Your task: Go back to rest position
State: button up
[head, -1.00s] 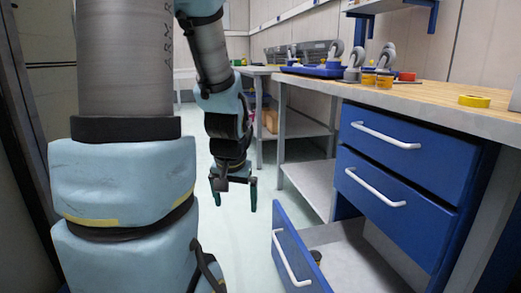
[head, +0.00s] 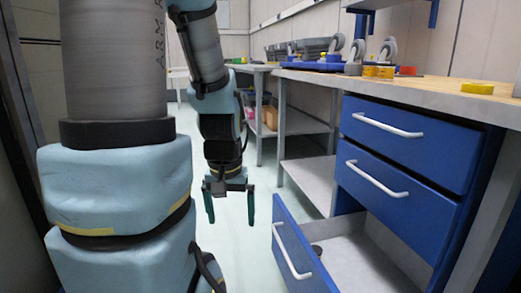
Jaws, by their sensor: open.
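My gripper (head: 230,207) hangs pointing down in the middle-left of the head view, above the pale floor. Its two dark green fingers are spread apart with nothing between them. It is to the left of the open bottom drawer (head: 297,258) and touches nothing that I can see. My arm comes down from the top of the view and its large links cover the left side.
The wooden worktop (head: 430,92) carries casters, yellow tape rolls (head: 477,88) and blue parts. Clear floor (head: 262,200) lies around my gripper.

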notch_tip(320, 180, up, 35)
jog(key=p, duration=3.4)
